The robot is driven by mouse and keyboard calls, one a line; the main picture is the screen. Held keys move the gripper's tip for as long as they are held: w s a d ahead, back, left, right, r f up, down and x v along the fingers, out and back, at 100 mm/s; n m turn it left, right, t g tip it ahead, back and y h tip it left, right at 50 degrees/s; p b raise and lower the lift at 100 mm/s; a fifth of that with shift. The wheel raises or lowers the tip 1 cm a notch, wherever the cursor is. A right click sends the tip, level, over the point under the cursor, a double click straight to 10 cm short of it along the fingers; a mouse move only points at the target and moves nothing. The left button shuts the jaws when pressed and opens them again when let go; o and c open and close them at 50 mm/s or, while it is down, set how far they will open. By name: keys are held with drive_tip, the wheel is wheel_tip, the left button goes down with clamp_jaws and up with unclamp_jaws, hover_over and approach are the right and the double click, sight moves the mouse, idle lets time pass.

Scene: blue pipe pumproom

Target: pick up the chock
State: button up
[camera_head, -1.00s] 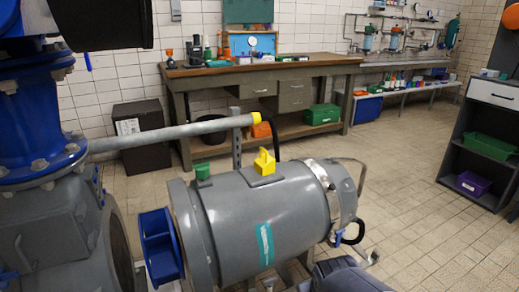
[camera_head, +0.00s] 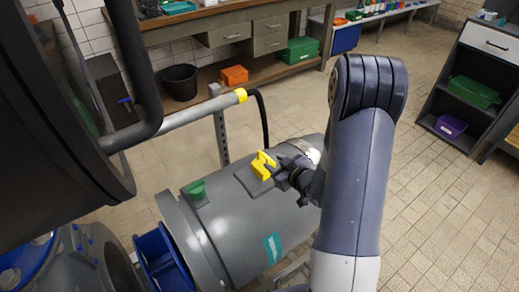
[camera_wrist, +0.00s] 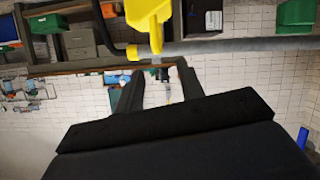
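The yellow chock (camera_head: 263,165) sits on top of the grey cylindrical tank (camera_head: 235,215). In the wrist view the chock (camera_wrist: 148,20) is at the top centre, ahead of the fingertips. My gripper (camera_head: 284,172) is just to the right of the chock, close beside it in the head view. In the wrist view my gripper (camera_wrist: 160,72) shows two dark fingers spread apart with nothing held between them. I cannot tell whether a finger touches the chock. My arm hides part of the tank's right end.
A green block (camera_head: 196,189) sits on the tank, left of the chock. A grey pipe with a yellow end (camera_head: 240,95) runs behind the tank. A workbench (camera_head: 215,25) stands at the back, a dark shelf (camera_head: 485,80) at right. The tiled floor between is clear.

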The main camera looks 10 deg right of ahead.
sight(261, 153)
drive_tip(key=x, duration=0.4)
drive_tip(key=shift+w+a+f, duration=0.15)
drive_tip(key=shift+w+a, duration=0.05)
drive_tip(key=shift+w, duration=0.1)
drive_tip(key=shift+p+x, duration=0.35)
drive_tip(key=shift+x, duration=2.55)
drive_tip(key=shift+d, duration=0.15)
drive_tip(key=shift+c, duration=0.4)
clamp_jaws()
